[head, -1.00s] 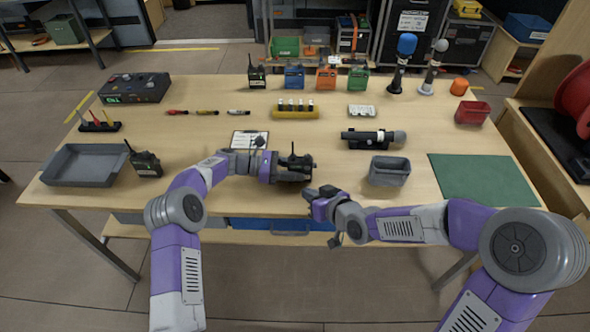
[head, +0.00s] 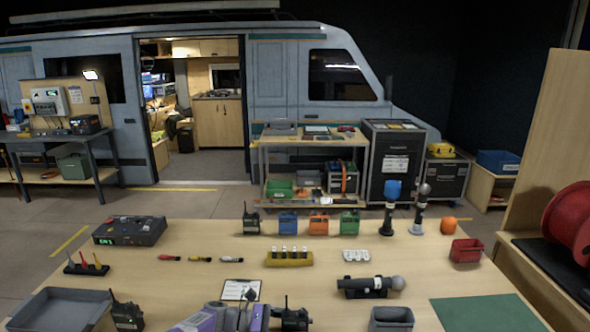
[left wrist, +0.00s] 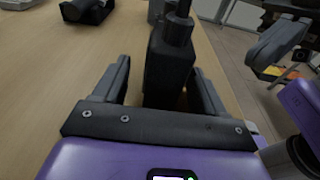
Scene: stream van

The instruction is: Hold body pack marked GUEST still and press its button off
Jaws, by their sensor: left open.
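A dark body pack (head: 294,319) stands upright at the bottom edge of the head view, partly cut off. It also shows in the left wrist view (left wrist: 169,66), between the two fingers. No GUEST label or button can be read on it. My left gripper (left wrist: 160,70) is open, with one finger on either side of the pack; I cannot tell whether they touch it. In the head view my left gripper (head: 260,319) is just left of the pack.
Another dark pack (head: 127,314) stands near a grey tray (head: 50,312) at left, and one more (head: 251,222) at the back. A clipboard card (head: 241,290), a microphone (head: 365,285) and a grey bin (head: 391,319) lie nearby. A green mat (head: 485,313) is at right.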

